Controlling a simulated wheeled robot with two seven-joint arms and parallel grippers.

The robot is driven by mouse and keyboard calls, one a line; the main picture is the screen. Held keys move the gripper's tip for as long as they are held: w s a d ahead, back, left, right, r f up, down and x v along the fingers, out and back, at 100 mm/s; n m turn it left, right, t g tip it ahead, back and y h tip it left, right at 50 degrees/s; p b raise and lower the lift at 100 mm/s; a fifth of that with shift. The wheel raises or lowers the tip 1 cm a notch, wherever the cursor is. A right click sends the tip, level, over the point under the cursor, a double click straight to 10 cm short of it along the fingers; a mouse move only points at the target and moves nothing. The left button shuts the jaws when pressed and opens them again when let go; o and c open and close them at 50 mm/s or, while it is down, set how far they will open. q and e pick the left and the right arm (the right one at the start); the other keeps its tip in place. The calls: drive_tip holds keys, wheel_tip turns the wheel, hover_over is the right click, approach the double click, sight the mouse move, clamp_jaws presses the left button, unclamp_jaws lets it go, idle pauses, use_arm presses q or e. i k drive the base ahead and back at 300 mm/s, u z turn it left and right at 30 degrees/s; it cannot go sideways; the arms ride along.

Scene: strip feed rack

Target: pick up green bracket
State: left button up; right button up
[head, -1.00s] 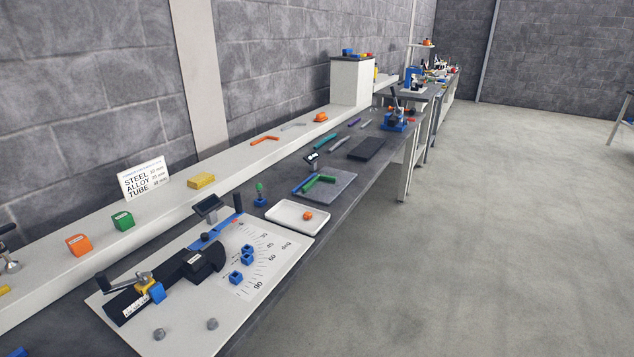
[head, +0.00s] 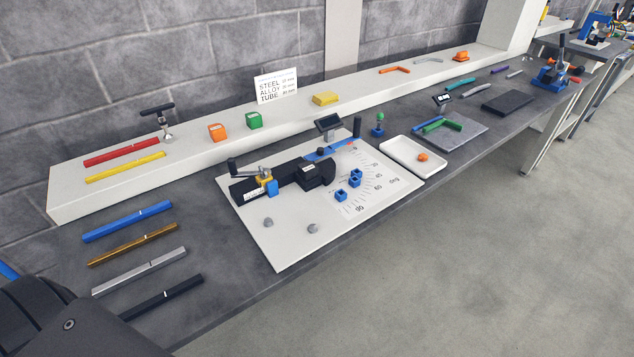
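The green bracket (head: 434,127) is a small L-shaped piece. It lies on a grey plate (head: 466,139) on the dark bench, right of the middle of the head view. A blue bar (head: 421,124) lies close beside it on the left; I cannot tell whether they touch. Neither of my grippers shows. Only a dark part of my own arm or body is in the lower left corner, far from the bracket.
A white tray (head: 401,163) with an orange piece (head: 422,157) stands just left of the plate. A bending fixture on a white board (head: 287,240) fills the middle. Several coloured bars lie at the left. A raised white shelf (head: 205,151) runs along the wall.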

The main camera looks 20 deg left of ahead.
sight(427, 128)
drive_tip(key=z, duration=1.5)
drive_tip(key=i, duration=1.75)
drive_tip(key=u, duration=3.3)
